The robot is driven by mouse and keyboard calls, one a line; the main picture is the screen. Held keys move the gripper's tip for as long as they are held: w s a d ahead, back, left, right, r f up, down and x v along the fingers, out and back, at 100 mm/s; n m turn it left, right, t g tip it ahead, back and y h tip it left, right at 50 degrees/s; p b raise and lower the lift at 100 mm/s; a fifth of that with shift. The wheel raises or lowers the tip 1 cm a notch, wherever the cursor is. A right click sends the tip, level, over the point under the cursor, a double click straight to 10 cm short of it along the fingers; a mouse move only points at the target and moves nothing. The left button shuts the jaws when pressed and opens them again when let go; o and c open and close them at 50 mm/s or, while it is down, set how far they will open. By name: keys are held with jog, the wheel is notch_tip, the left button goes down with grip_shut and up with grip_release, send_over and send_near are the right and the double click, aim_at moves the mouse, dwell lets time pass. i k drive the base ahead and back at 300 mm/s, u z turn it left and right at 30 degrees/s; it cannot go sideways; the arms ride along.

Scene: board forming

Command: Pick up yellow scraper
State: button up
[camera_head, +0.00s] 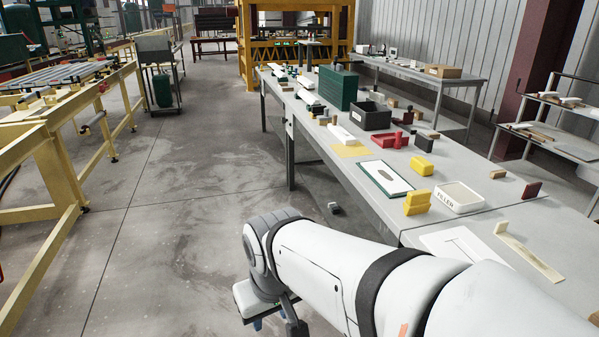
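Several yellow things lie on the long grey table (300,125). Another is a stepped yellow piece (417,203) closer to me, left of the white FILLER tray (459,208). A flat yellow sheet (352,151) lies farther back. I cannot tell for sure which of these is the scraper. My gripper (277,324) hangs low at the bottom edge, over the floor left of the table and apart from the yellow things. Its fingers are mostly cut off, so its opening is unclear.
A green-framed board (385,179), red pieces (388,140), a black bin (371,117) and a green box (338,88) crowd the table. A beige strip (528,250) lies at the near right. Yellow conveyor frames (50,180) stand left. The floor between is mostly clear.

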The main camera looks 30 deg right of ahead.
aim_at(417, 201)
jog(key=z, duration=0.55)
jog(key=i, duration=1.1)
jog(key=z, duration=1.1)
jog(key=k, duration=0.75)
jog(key=z, duration=0.15)
jog(key=i, duration=0.9)
jog(key=u, duration=0.1)
